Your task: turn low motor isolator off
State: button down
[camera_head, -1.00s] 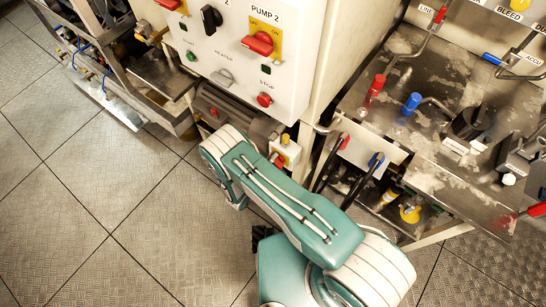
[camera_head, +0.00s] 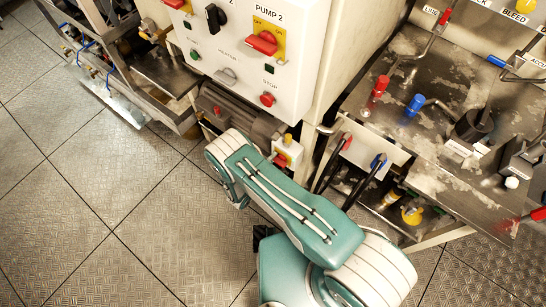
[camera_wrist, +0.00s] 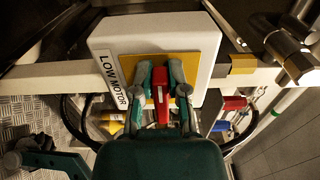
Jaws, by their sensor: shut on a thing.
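The low motor isolator is a white box (camera_wrist: 205,42) with a "LOW MOTOR" label (camera_wrist: 112,80), a yellow plate (camera_wrist: 130,68) and a red handle (camera_wrist: 160,82) in the wrist view. The handle points along the picture's vertical. My gripper (camera_wrist: 160,80) has one finger on each side of the handle and is shut on it. In the head view the isolator box (camera_head: 294,150) is small, below the panel and just beyond my arm. There my gripper is hidden behind my arm.
A white control panel (camera_head: 312,55) with a red PUMP 2 switch (camera_head: 262,42) stands above the isolator. A metal bench (camera_head: 360,120) with red and blue valve handles (camera_head: 415,103) is at right. Black hoses (camera_head: 368,178) hang close to my arm. Floor (camera_head: 90,190) at left is clear.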

jog(key=shift+a+f, duration=0.1)
jog(key=shift+a, duration=0.05)
jog(key=c, duration=0.6)
grip_release()
jog(key=shift+c, duration=0.2)
jog(key=v, duration=1.2)
jog(key=shift+a+f, duration=0.1)
